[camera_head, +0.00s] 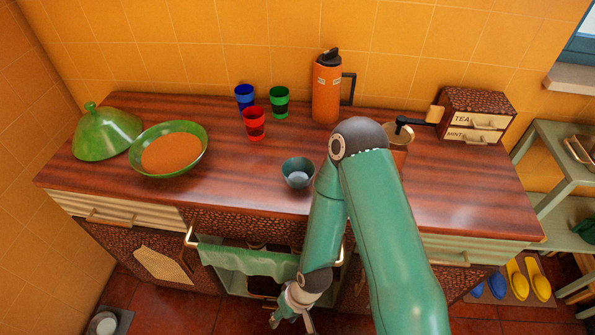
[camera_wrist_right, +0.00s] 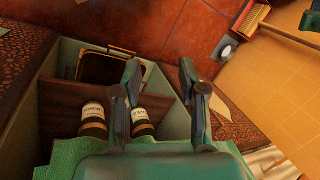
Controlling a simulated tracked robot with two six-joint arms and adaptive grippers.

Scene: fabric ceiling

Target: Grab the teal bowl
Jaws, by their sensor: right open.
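The teal bowl (camera_head: 298,172) stands upright on the wooden counter, near its front edge, just left of my right arm. It looks empty. My right gripper (camera_head: 292,319) hangs low in front of the cabinet, below the counter edge and well below the bowl. In the right wrist view my right gripper (camera_wrist_right: 159,88) is open with nothing between its fingers, and the bowl does not show there. My left gripper is not in view.
Red (camera_head: 254,123), blue (camera_head: 245,97) and green (camera_head: 279,101) cups stand behind the bowl. A green dish (camera_head: 197,157) is left, an orange flask (camera_head: 326,90) behind. A green cloth (camera_head: 248,262) hangs below the counter. Jars (camera_wrist_right: 93,122) sit in an open compartment.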

